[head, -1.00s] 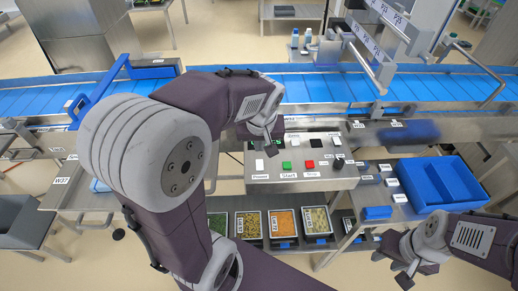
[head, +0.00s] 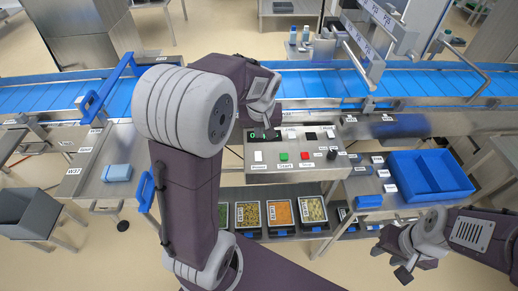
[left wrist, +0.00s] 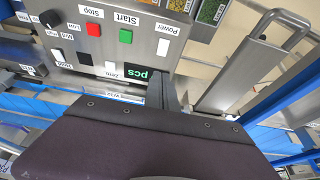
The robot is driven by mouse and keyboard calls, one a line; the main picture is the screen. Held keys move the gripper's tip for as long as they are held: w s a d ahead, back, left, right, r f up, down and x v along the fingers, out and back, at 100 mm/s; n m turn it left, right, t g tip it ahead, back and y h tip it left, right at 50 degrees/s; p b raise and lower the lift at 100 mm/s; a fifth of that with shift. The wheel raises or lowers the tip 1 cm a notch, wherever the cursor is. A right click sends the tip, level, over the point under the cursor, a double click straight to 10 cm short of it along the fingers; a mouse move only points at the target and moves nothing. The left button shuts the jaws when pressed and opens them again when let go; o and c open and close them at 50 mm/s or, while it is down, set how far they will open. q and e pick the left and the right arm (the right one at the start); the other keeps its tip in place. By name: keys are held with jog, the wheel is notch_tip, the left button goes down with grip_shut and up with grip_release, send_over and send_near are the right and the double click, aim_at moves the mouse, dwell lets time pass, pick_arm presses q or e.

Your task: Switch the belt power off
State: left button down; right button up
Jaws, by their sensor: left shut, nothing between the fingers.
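The control panel (head: 290,172) carries a white power switch (head: 258,156), a green start button (head: 283,156) and a red stop button (head: 306,156). In the left wrist view the power switch (left wrist: 163,47) shows upside down with its label, near the panel's edge. My left gripper (head: 263,121) is shut and empty, above the back left of the panel by the lit display (head: 264,135). Its dark fingers (left wrist: 160,92) show beside the display in the left wrist view, apart from the power switch. My right gripper (head: 391,266) seems open and empty at the lower right.
A blue conveyor belt (head: 438,84) runs behind the panel. A blue bin (head: 434,160) stands to the right. Several food trays (head: 281,213) sit on the shelf below. A black knob (head: 331,155) is at the panel's right. A light blue block (head: 117,173) lies at left.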

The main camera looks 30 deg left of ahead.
pick_arm(q)
send_near(259, 153)
jog(key=x, duration=0.5)
jog(key=shift+w+a+f+b, duration=0.1)
jog(key=shift+a+f+b, duration=0.1)
jog(key=shift+b, duration=0.1)
jog(key=shift+f, duration=0.5)
jog(key=shift+w+f, duration=0.1)
jog(key=shift+w, duration=0.05)
